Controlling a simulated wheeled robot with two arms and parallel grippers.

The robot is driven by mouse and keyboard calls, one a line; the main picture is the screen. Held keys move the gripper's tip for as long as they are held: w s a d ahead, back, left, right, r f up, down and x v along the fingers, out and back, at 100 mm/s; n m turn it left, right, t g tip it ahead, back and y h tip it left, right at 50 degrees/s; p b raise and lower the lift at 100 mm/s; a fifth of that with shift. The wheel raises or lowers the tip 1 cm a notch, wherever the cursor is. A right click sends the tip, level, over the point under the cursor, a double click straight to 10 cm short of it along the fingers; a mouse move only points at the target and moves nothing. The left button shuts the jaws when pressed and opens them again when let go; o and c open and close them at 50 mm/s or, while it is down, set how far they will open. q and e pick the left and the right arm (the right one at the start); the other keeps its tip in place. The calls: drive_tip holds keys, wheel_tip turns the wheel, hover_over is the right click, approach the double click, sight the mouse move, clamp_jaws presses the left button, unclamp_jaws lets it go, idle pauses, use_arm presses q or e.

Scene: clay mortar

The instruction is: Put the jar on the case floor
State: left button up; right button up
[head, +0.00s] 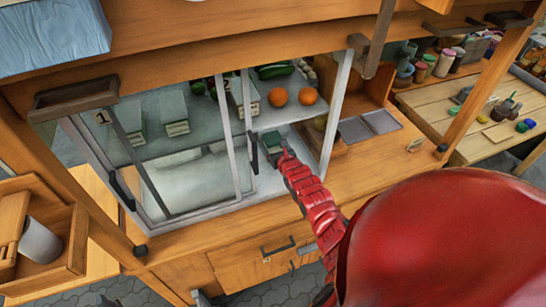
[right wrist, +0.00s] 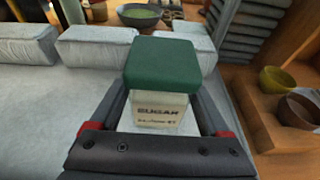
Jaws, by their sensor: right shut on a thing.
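The jar (right wrist: 160,85) has a green square lid and a pale body with a dark SUGAR label. In the right wrist view it stands upright between the fingers of my right gripper (right wrist: 160,120), which is shut on it. In the head view my right gripper (head: 282,152) reaches through the open right side of the glass case, and the jar's dark green lid (head: 271,139) shows just beyond it. The pale case floor (head: 268,182) lies below. Whether the jar's base touches the floor is hidden. My left gripper is not in view.
A sliding glass door with a dark handle (head: 254,152) stands close left of my gripper. The shelf above holds oranges (head: 308,95) and a cucumber (head: 275,71). Bowls (right wrist: 299,110) stand to the right of the case. White blocks (right wrist: 95,47) lie behind the jar.

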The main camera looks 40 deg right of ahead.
sight(273, 152)
wheel_tip(273, 152, down, 4)
drive_tip(key=b, duration=0.3)
drive_tip(key=shift+s+r, duration=0.1)
drive_tip(key=shift+r, duration=0.2)
drive_tip(key=o, duration=1.5)
drive_tip(key=shift+r+p, duration=0.15)
drive_tip(key=shift+p, duration=0.35)
drive_tip(key=p+v, duration=0.6)
drive_tip(key=p, duration=0.1)
drive_tip(key=shift+d+r, duration=0.15)
drive_tip(key=shift+r, duration=0.15)
drive_tip(key=v, duration=0.4)
drive_tip(key=shift+s+a+f, duration=0.2)
drive_tip(key=shift+s+f, duration=0.1)
drive_tip(key=shift+s, duration=0.1)
drive_tip(key=shift+s+a+r, duration=0.15)
drive_tip(key=shift+s+r, duration=0.05)
drive_tip(key=shift+s, duration=0.3)
